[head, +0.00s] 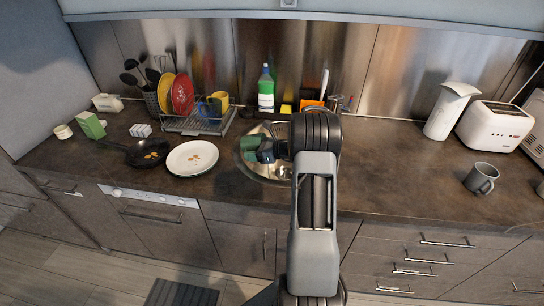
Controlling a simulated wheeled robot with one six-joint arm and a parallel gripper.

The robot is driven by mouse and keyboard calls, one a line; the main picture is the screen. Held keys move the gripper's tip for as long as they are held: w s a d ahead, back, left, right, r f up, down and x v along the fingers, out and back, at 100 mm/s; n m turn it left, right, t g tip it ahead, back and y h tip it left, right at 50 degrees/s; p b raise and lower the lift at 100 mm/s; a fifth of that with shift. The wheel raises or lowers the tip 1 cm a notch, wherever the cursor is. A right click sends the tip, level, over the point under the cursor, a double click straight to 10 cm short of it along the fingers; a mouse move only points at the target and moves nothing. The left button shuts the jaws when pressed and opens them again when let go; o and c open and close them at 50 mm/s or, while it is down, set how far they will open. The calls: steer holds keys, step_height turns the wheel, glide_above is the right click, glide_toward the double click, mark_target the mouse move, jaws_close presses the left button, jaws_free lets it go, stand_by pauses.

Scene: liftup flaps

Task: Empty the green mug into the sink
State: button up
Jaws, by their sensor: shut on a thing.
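The green mug (249,143) is over the left part of the round metal sink (262,171) in the head view. My gripper (262,150) is shut on it, coming from the right. The mug looks tipped on its side, but its opening and contents cannot be made out. My arm hides the right side of the sink and part of the tap area behind it.
A white plate with brown bits (192,158) and a dark pan (148,153) stand left of the sink. A dish rack (197,124) is behind them. A green-and-white bottle (265,90) stands behind the sink. A grey mug (481,178) is far right; the counter between is clear.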

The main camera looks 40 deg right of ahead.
steer(key=shift+s+d+r+t+y+b, duration=0.2)
steer(key=shift+s+d+t+y+b, duration=0.15)
steer(key=shift+b, duration=0.35)
steer(key=shift+s+d+t+y+b, duration=0.15)
steer(key=shift+t+y+b, duration=0.15)
steer(key=shift+b, duration=0.25)
steer(key=shift+r+t, duration=0.25)
steer(key=shift+t, duration=0.1)
steer(key=shift+s+d+y+b, duration=0.1)
steer(key=shift+y+b, duration=0.25)
steer(key=shift+b, duration=0.25)
